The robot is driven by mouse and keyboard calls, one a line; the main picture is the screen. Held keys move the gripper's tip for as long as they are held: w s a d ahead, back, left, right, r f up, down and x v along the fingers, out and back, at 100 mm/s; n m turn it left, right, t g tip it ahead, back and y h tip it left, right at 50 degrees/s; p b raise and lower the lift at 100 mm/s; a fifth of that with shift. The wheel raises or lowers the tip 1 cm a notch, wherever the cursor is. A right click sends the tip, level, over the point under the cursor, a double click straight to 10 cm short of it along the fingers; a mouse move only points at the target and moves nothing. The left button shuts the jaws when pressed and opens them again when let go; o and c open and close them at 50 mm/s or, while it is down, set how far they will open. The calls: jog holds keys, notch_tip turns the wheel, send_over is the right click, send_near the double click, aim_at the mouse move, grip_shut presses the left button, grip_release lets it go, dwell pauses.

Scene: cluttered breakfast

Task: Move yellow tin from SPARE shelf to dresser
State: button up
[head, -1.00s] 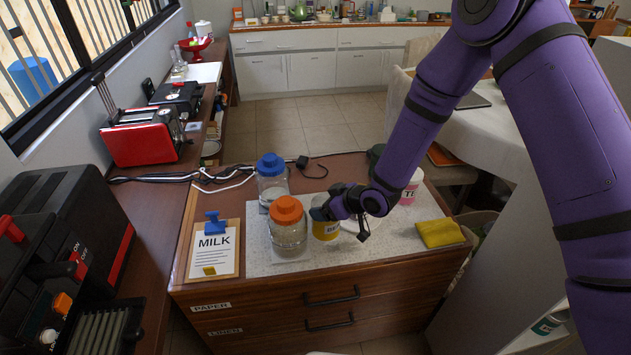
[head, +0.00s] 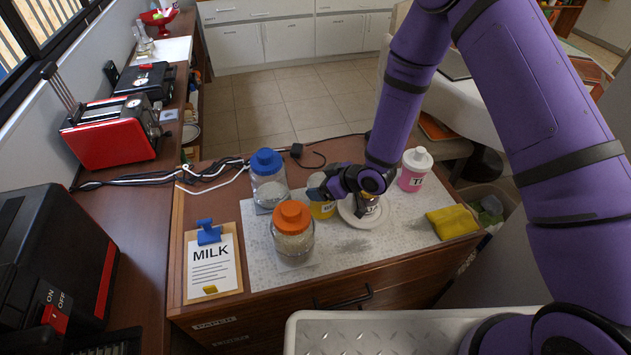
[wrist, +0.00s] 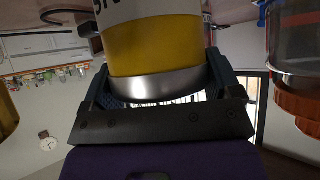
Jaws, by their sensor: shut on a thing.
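My gripper (head: 318,188) is shut on the yellow tin (head: 322,210), which has a white label band. It holds the tin at the dresser (head: 185,290), over the speckled mat on its top. In the wrist view the tin's yellow body (wrist: 155,48) and silver rim fill the space between the two fingers (wrist: 155,85). The tin looks roughly upright. My wrist hides part of it in the head view, and I cannot tell whether its base touches the mat.
A blue-lidded jar (head: 268,185) and an orange-lidded jar (head: 292,238) stand left of the tin. A white saucer (head: 350,215) and a pink bottle (head: 413,170) are to the right. A yellow cloth (head: 452,222) lies at the right edge. A MILK clipboard (head: 213,265) lies at the left.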

jog(key=shift+d+f, duration=0.1)
jog(key=shift+f, duration=0.25)
jog(key=shift+f, duration=0.15)
jog(key=o, duration=1.2)
jog(key=shift+o, duration=0.2)
